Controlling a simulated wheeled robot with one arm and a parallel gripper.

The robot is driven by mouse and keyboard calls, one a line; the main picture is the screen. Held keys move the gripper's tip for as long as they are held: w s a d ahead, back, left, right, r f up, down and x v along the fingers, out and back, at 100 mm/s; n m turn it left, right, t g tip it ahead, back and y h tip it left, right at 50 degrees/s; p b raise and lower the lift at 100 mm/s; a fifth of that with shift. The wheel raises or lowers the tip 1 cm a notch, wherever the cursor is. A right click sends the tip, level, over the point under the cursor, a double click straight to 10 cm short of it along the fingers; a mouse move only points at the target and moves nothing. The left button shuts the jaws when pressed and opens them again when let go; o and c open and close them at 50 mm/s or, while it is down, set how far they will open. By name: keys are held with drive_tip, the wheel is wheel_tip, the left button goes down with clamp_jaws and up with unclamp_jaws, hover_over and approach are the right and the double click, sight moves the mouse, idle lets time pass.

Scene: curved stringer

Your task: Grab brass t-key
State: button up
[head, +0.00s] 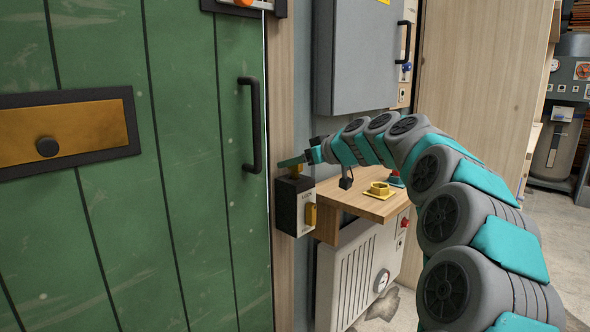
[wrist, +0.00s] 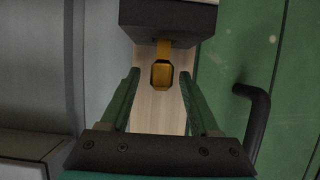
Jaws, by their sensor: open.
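The brass t-key (head: 295,171) stands up from the top of a dark lock box (head: 288,205) on the door frame. In the wrist view the brass t-key (wrist: 161,75) shows its stem at the dark box (wrist: 165,22) and its wider end between my fingers. My gripper (head: 291,161) is at the key's top in the head view and partly hides it. In the wrist view my gripper (wrist: 159,76) is open, with a green finger on each side of the key and visible gaps to both.
A green door (head: 180,180) with a black handle (head: 252,125) is left of the box; the handle (wrist: 255,120) is close to my right finger in the wrist view. A wooden shelf (head: 345,200) holding a yellow ring (head: 380,188) is to the right, below a grey cabinet (head: 355,60).

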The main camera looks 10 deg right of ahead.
drive_tip(key=shift+c, duration=0.4)
clamp_jaws()
